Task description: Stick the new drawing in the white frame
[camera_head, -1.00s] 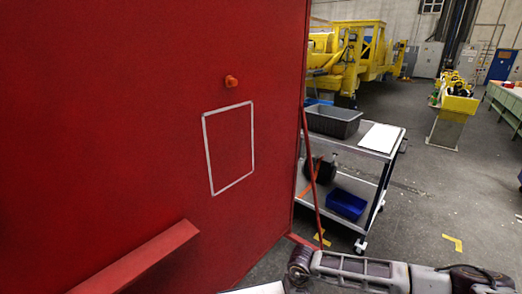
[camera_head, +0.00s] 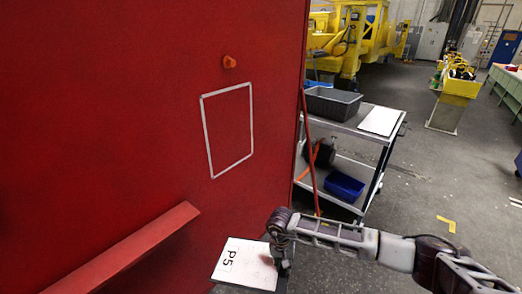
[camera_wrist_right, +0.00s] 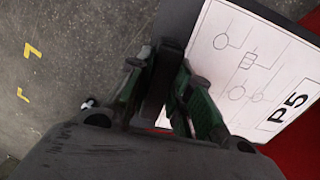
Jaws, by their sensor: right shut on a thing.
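The white frame (camera_head: 206,138) is a thin rectangular outline on the red wall (camera_head: 100,110); its inside is bare red. The new drawing (camera_head: 240,262), a white sheet marked "P5", is low in the head view, below the frame and near the wall. My right gripper (camera_head: 281,268) is shut on the drawing at its right edge. In the right wrist view the drawing (camera_wrist_right: 245,65) shows line symbols and "P5" beyond the dark fingers (camera_wrist_right: 167,95); the exact grip is partly hidden. My left gripper is not in view.
An orange knob (camera_head: 229,62) sticks out above the frame. A red ledge (camera_head: 125,250) juts from the wall at lower left. A cart (camera_head: 345,125) with a grey bin (camera_head: 332,103), a white sheet (camera_head: 380,120) and a blue bin (camera_head: 344,186) stands right of the wall.

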